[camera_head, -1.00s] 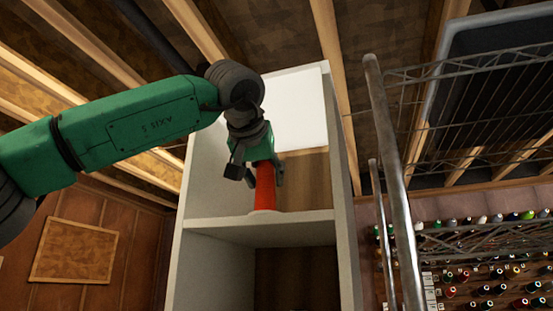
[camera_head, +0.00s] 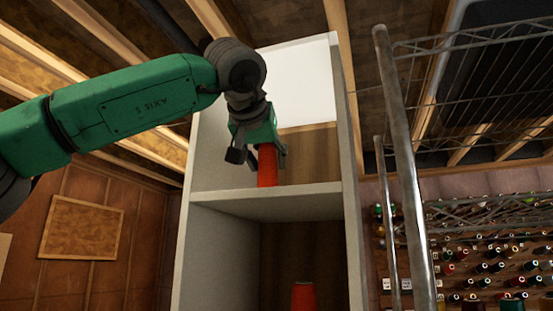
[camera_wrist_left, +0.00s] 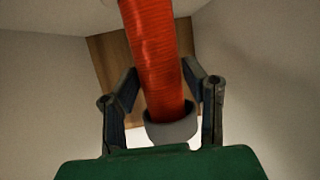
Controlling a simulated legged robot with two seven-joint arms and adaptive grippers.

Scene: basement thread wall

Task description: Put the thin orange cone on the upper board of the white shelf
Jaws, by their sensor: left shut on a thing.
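The thin orange cone (camera_head: 267,166) stands roughly upright in the upper compartment of the white shelf (camera_head: 182,245). Its foot is cut off from sight by the front edge of the upper board (camera_head: 265,206), so I cannot tell whether it touches the board. My left gripper (camera_head: 262,153) is shut on the cone's top part from above. In the left wrist view the cone (camera_wrist_left: 154,60) runs between the two fingers (camera_wrist_left: 162,92), its grey tip closest to the palm. My right gripper is not in view.
A second orange-red cone (camera_head: 304,297) shows below, in the lower compartment. The shelf's side walls stand close on both sides of the gripper. A metal wire rack (camera_head: 402,170) is to the right, with many thread spools (camera_head: 495,260) on the wall behind.

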